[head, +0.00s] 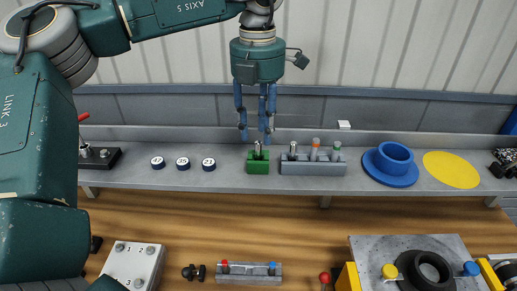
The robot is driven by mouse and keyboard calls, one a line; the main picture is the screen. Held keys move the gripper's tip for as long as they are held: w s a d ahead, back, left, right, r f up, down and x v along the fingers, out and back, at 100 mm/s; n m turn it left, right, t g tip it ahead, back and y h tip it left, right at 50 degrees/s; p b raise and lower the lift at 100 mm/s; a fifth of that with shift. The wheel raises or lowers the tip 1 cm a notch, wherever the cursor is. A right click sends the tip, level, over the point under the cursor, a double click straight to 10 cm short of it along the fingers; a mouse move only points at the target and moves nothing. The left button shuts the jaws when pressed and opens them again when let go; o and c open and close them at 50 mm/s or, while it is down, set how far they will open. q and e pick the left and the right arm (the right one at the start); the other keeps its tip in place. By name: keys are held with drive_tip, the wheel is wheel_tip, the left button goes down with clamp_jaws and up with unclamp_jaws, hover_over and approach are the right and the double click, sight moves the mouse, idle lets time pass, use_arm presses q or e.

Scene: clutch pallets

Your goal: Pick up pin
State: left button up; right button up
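A small metal pin (257,151) stands upright in a green block (258,167) on the grey shelf. My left gripper (256,134) hangs from above, pointing down over the green block. Its blue fingers are spread apart, with nothing visible between them. The tips look to be just above or around the top of the pin; I cannot tell which. My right gripper is not in view.
The shelf (225,181) also carries three round numbered discs (183,163), a blue flanged part (391,165) and a yellow disc (452,169). A black fixture (97,157) sits at its left. Below, the wooden bench holds a numbered plate (132,266) and a grey bar (249,272).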

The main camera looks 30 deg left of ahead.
use_arm(q)
wheel_tip(320, 180, down, 4)
drive_tip(key=shift+d+r+p, duration=0.1)
drive_tip(key=shift+r+p, duration=0.15)
drive_tip(key=shift+p, duration=0.8)
drive_tip(key=shift+f, duration=0.4)
drive_tip(key=shift+c, duration=0.6)
clamp_jaws()
drive_tip(key=shift+r, duration=0.1)
wheel_tip(320, 180, up, 11)
drive_tip(key=b, duration=0.4)
wheel_tip(320, 180, up, 9)
hover_over(258, 141)
drive_tip(key=shift+s+d+p, duration=0.1)
drive_tip(key=shift+s+p, duration=0.05)
drive_tip(key=shift+p, duration=0.3)
